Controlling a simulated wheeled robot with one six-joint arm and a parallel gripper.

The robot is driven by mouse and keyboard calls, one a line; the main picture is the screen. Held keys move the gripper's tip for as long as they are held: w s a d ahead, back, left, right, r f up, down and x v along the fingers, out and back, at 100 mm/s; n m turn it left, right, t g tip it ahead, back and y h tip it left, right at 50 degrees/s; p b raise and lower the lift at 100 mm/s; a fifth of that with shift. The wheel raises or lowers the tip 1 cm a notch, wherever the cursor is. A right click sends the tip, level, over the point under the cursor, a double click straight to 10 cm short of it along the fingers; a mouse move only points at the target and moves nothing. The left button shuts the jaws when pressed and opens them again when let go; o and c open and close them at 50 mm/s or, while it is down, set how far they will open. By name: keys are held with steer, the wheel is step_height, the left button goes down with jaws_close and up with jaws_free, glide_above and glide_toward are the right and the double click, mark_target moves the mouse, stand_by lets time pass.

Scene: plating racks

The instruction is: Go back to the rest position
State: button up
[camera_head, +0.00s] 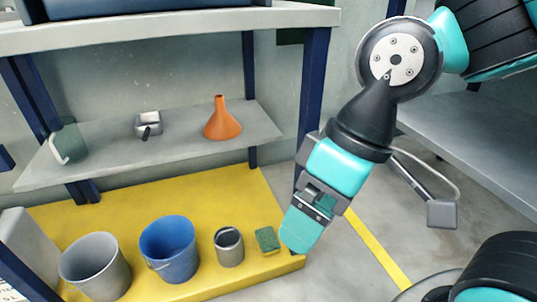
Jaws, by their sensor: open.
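My arm comes in from the upper right and hangs down at the right of the shelving. My gripper (300,232) is at its lower end, in front of the right edge of the yellow bottom shelf (210,200). It is open and holds nothing that I can see. The gap between its fingers is hard to make out from this angle. A green and yellow sponge (267,240) lies just left of the gripper in the picture. I cannot tell if they touch.
A grey bucket (95,266), a blue bucket (168,248) and a metal can (229,247) stand on the yellow shelf. An orange funnel (221,122), a small metal box (148,125) and a green mug-like item (69,146) are on the middle shelf.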

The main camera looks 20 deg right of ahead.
step_height(320, 180, up, 51)
steer(key=p, duration=5)
